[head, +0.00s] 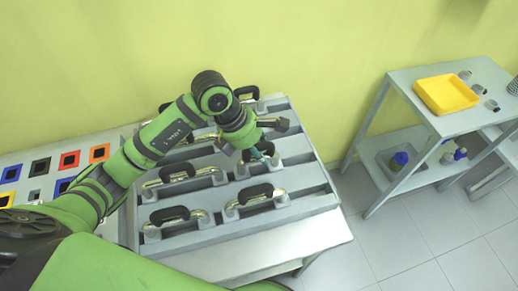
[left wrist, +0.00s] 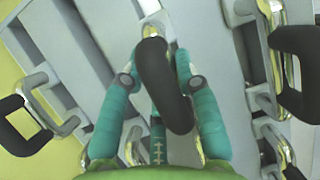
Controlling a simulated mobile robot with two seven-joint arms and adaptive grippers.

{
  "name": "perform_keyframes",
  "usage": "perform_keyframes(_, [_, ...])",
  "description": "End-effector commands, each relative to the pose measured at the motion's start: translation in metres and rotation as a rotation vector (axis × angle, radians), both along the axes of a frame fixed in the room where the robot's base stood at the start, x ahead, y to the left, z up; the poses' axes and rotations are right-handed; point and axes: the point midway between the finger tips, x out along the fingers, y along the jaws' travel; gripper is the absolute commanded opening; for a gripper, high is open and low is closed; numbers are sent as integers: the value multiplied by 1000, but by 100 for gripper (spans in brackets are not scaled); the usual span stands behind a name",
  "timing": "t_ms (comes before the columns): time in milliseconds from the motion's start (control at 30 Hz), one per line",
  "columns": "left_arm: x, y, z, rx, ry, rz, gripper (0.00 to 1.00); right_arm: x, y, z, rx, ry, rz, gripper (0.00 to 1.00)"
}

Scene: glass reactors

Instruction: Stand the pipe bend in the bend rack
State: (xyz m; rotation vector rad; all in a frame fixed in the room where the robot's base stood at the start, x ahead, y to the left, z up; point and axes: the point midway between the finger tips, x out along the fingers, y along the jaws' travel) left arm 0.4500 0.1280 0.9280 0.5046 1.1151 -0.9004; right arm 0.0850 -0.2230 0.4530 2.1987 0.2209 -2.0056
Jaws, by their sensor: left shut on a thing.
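My left gripper (head: 262,149) is over the right middle part of the grey bend rack (head: 315,203). In the left wrist view, its two teal fingers (left wrist: 158,70) are shut on the black grip of a pipe bend (left wrist: 163,85). The held bend's shiny metal end (left wrist: 152,28) shows beyond the fingers, near a grey bracket. I cannot tell whether it touches or sits in that bracket. In the head view the held bend is largely hidden by the gripper. My right gripper is not in view.
Several other bends with black grips stand in the rack, including a front one (head: 257,196) and a left one (head: 178,173). Coloured square frames (head: 69,160) lie at the left. A side table at the right bears a yellow tray (head: 446,94). Floor is clear between.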

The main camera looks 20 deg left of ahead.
Motion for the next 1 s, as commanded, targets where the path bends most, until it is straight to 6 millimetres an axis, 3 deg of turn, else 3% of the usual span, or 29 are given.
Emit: perform_keyframes(1000, [0, 0, -4, 0, -2, 0, 0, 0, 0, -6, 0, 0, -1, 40])
